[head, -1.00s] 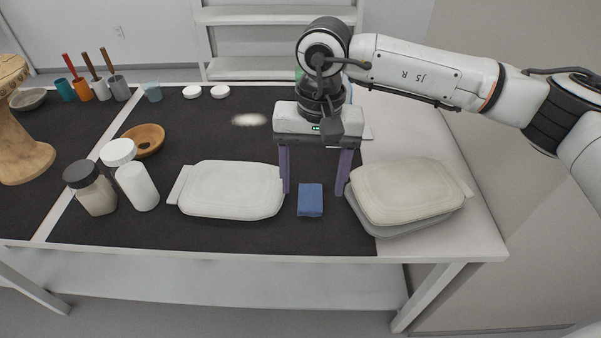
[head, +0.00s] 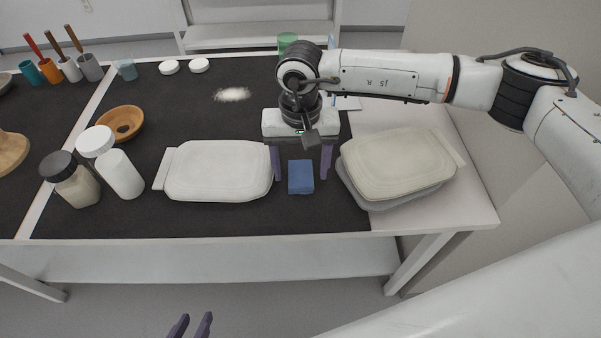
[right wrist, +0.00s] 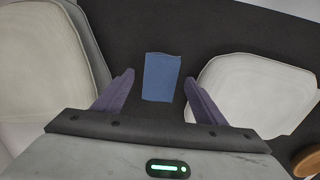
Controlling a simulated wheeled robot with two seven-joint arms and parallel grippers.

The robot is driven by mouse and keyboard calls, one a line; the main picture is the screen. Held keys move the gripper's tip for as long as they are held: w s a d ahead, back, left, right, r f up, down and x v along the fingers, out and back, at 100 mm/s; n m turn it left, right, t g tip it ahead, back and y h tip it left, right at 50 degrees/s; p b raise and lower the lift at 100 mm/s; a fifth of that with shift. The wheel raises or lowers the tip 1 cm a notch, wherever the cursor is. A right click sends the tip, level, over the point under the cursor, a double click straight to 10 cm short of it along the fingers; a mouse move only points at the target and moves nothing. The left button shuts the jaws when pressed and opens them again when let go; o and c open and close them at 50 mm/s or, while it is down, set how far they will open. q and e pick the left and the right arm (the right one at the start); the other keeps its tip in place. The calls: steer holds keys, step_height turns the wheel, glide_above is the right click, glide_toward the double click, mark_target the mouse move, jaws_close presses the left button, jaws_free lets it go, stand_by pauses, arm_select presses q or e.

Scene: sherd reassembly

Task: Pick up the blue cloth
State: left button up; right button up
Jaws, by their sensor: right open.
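The blue cloth (head: 300,177) is a small folded block lying flat on the black mat, between the two pale lidded containers. It also shows in the right wrist view (right wrist: 161,77), just ahead of the fingers. My right gripper (head: 300,178) is open, with its two purple fingers wide apart on either side of the cloth, apparently above it and not visibly touching. It also shows in the right wrist view (right wrist: 159,90). My left gripper (head: 190,325) shows only its fingertips at the bottom edge, in front of the table and below its level; a small gap lies between them.
A white lidded container (head: 219,171) lies close to the left of the cloth. A cream one (head: 398,164) sits on a grey tray (head: 352,193) close to the right. Jars (head: 121,174), a wooden bowl (head: 120,122) and handled tools (head: 68,66) stand further left. The front table edge is near.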

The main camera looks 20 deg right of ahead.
mark_target(300, 173)
steer(key=shift+f, duration=0.2)
steer(key=c, duration=1.1)
steer(key=shift+r, duration=0.1)
step_height(300, 173, up, 10)
steer(key=shift+f, duration=0.1)
